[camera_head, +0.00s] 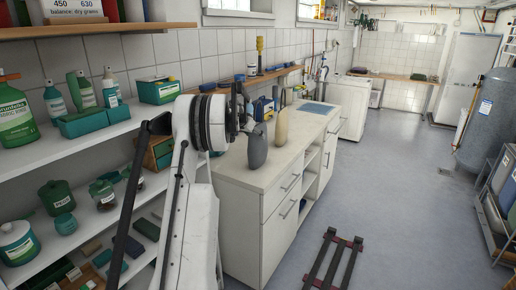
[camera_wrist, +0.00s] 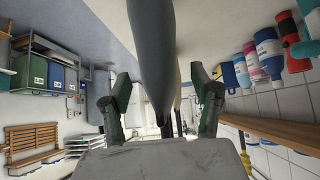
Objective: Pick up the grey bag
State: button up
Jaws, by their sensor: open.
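The grey bag (camera_head: 257,149) stands upright on the white counter (camera_head: 233,172) in the head view, at its near end. It is smooth and narrows toward the top. In the wrist view, which looks upside down, the grey bag (camera_wrist: 153,50) fills the upper middle and passes between the fingers. My gripper (camera_wrist: 161,92) is open, with a finger on either side of the bag and visible gaps to it. In the head view my gripper (camera_head: 240,108) is close to the top of the bag, partly hidden by my arm.
A beige bag (camera_head: 281,126) stands just behind the grey one, and partly shows behind it in the wrist view. Bottles and boxes fill the shelf (camera_head: 87,138) at left. A small dark red and black rack (camera_head: 334,262) lies on the floor.

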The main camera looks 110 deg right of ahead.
jog(key=shift+x, duration=1.35)
grip_shut()
